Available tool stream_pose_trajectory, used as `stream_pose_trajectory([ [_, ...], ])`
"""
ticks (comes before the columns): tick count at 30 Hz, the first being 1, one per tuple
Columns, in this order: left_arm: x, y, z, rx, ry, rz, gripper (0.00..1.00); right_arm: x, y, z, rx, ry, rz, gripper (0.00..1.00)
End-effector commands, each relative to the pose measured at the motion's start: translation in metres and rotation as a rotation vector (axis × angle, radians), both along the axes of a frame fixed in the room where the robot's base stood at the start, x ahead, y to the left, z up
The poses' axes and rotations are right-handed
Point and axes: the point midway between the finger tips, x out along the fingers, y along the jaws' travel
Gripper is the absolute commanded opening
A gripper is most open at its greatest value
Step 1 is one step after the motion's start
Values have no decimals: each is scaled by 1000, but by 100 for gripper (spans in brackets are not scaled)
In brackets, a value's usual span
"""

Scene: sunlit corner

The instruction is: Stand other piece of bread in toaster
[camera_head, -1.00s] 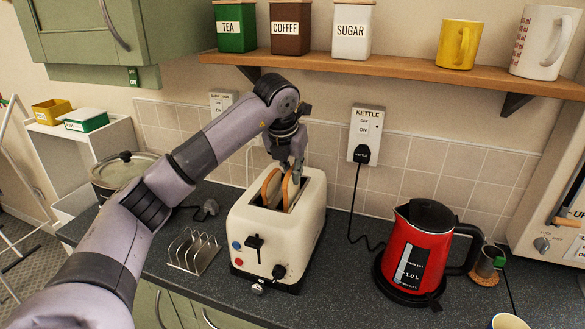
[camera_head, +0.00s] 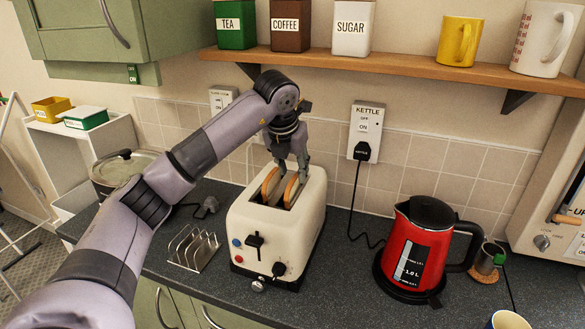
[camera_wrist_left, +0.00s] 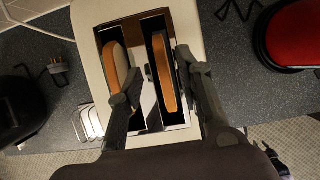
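The cream toaster (camera_head: 258,228) stands on the counter with two slots. One slice of bread (camera_head: 270,185) stands upright in the left slot; it also shows in the left wrist view (camera_wrist_left: 116,65). The other slice (camera_head: 291,188) stands upright in the right slot, and in the left wrist view (camera_wrist_left: 163,80) it lies between my fingers. My left gripper (camera_head: 292,175) is over the toaster, its fingers spread on either side of the right slice, with gaps visible in the left wrist view (camera_wrist_left: 158,66). The lower parts of both slices are hidden in the slots. My right gripper is not in view.
A metal toast rack (camera_head: 192,248) stands left of the toaster. A red kettle (camera_head: 416,243) stands to the right, with its black cord between. A lidded pot (camera_head: 122,170) is at the left. A wooden shelf (camera_head: 400,66) with canisters and mugs hangs above.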

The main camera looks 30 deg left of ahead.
Motion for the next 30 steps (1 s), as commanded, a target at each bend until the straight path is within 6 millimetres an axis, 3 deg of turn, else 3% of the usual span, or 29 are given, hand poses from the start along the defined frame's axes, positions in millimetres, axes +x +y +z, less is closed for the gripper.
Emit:
stream_pose_trajectory([
  [18,-39,-9,99,1,-4,0,33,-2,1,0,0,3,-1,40],
  [30,-44,-11,110,0,0,0,33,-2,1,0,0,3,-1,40],
])
